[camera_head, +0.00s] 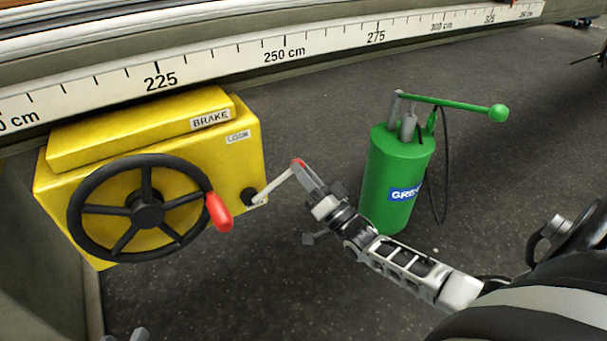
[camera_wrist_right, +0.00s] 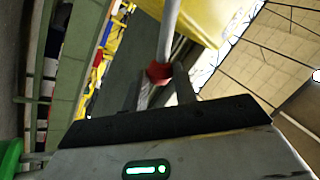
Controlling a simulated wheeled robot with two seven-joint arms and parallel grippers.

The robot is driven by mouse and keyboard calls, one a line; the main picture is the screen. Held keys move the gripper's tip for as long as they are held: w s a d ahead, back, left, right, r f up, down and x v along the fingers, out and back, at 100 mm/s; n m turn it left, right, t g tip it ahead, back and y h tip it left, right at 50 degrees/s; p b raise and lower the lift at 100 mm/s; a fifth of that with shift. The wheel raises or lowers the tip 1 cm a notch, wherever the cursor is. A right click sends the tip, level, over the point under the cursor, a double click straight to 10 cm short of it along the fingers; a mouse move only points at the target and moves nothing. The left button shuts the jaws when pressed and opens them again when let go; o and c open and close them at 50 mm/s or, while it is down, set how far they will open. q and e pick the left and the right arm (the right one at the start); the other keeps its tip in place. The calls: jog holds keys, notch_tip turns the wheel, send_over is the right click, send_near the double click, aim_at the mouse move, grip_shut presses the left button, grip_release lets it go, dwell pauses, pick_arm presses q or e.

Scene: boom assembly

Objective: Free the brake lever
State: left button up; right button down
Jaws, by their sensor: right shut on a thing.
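The yellow brake box (camera_head: 235,160) carries labels reading BRAKE and what looks like LOCK. The brake lever (camera_head: 275,185) is a light grey crank arm on a black hub at the box's right side, slanting up and right to a red end. My right gripper (camera_head: 303,172) is shut on this red end. In the right wrist view, the lever's red grip (camera_wrist_right: 160,72) sits between the two fingers, its grey rod running up toward the yellow box. Small grey tips at the bottom left edge appear to be my left gripper (camera_head: 125,335), mostly cut off.
A black handwheel (camera_head: 147,208) with a red handle (camera_head: 219,212) is on the box front, left of the lever. A green pump canister (camera_head: 385,175) with a long green handle stands right of my right gripper. A measuring scale (camera_head: 215,70) runs behind. Dark floor is open in front.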

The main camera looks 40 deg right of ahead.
jog(key=shift+f, duration=0.1)
jog(key=c, duration=1.1)
grip_release()
pick_arm(q)
jog(key=shift+s+a+f+p, duration=0.2)
jog(key=shift+f+p, duration=0.05)
jog(key=shift+p, duration=0.35)
pick_arm(e)
jog(key=v, duration=1.6)
pick_arm(q)
jog(key=shift+w, duration=0.1)
pick_arm(e)
jog(key=shift+s, duration=0.1)
pick_arm(q)
jog(key=shift+r, duration=0.15)
